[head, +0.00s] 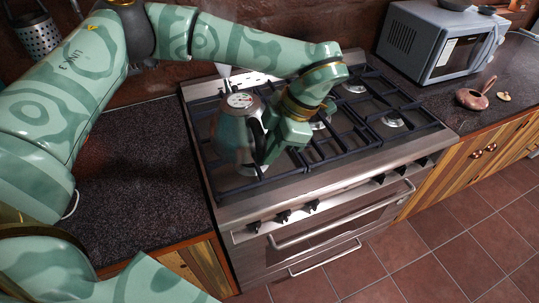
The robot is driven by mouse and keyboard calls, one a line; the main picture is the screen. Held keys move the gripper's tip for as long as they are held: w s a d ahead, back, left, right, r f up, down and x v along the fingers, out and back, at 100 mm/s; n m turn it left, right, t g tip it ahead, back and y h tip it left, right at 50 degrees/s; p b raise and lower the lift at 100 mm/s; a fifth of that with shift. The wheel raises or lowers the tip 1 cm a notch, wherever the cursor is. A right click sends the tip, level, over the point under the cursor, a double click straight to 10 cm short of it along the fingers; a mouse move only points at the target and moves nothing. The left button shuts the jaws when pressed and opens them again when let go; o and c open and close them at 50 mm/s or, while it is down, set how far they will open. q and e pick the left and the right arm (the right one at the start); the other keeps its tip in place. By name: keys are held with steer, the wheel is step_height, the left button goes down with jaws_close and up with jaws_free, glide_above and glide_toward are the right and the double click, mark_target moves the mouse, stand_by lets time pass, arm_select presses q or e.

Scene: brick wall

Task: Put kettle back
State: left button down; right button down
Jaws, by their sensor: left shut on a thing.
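The kettle (231,134) is a metal kettle with a round dial on its lid, upright over the left part of the stove (325,170). I cannot tell whether its base touches the grate. My left gripper (269,142) is at the right side of the kettle, shut on it at its dark handle, which is mostly hidden by the gripper. My left arm reaches in from the left, across the back of the counter. My right gripper is not in view.
A dark speckled counter (135,160) left of the stove is mostly clear. The stove's right burners are empty. A perforated metal holder (37,34) is at the upper left.

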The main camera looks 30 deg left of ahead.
arm_select(q)
steer(key=w+a+f+b, duration=0.1)
steer(key=w+a+f, duration=0.1)
steer(key=w+f, duration=0.4)
steer(key=shift+w+a+f, duration=0.15)
steer(key=shift+a+f, duration=0.1)
steer(key=shift+f, duration=1.6)
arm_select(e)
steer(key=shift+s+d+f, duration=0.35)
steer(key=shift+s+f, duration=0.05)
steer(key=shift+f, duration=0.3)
arm_select(q)
steer(key=shift+f, duration=0.15)
steer(key=shift+f+b, duration=0.3)
steer(key=shift+f, duration=0.05)
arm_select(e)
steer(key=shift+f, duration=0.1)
arm_select(q)
steer(key=shift+f, duration=0.1)
steer(key=c, duration=1.4)
jaws_free()
steer(key=shift+o, duration=0.4)
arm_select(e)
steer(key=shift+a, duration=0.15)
